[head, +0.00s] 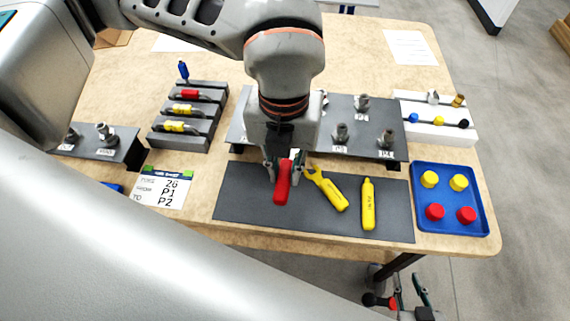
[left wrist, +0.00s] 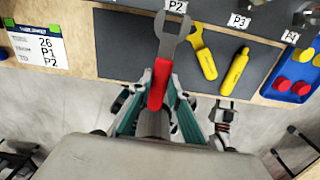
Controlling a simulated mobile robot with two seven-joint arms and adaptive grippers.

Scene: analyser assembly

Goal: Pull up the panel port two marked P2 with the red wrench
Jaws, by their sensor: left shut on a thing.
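My left gripper (head: 285,165) is shut on the red wrench's handle (head: 282,186). In the left wrist view the fingers (left wrist: 160,88) grip the red handle, and the grey open-ended head (left wrist: 174,26) points up the picture, just below the P2 label (left wrist: 177,6). No port shows between its jaws. Port P2 is hidden behind my arm in the head view and out of frame in the wrist view. The dark panel (head: 372,109) carries ports P3 (head: 341,132) and P4 (head: 387,138). My right gripper (head: 408,292) hangs beyond the table's front edge, with its fingers seemingly apart and empty.
A yellow wrench (head: 328,190) and a yellow tool (head: 368,204) lie on the dark mat (head: 235,203). A blue tray (head: 448,227) with red and yellow caps is at right. A card (head: 163,187) reading 26, P1, P2 and a grey rack (head: 187,133) are at left.

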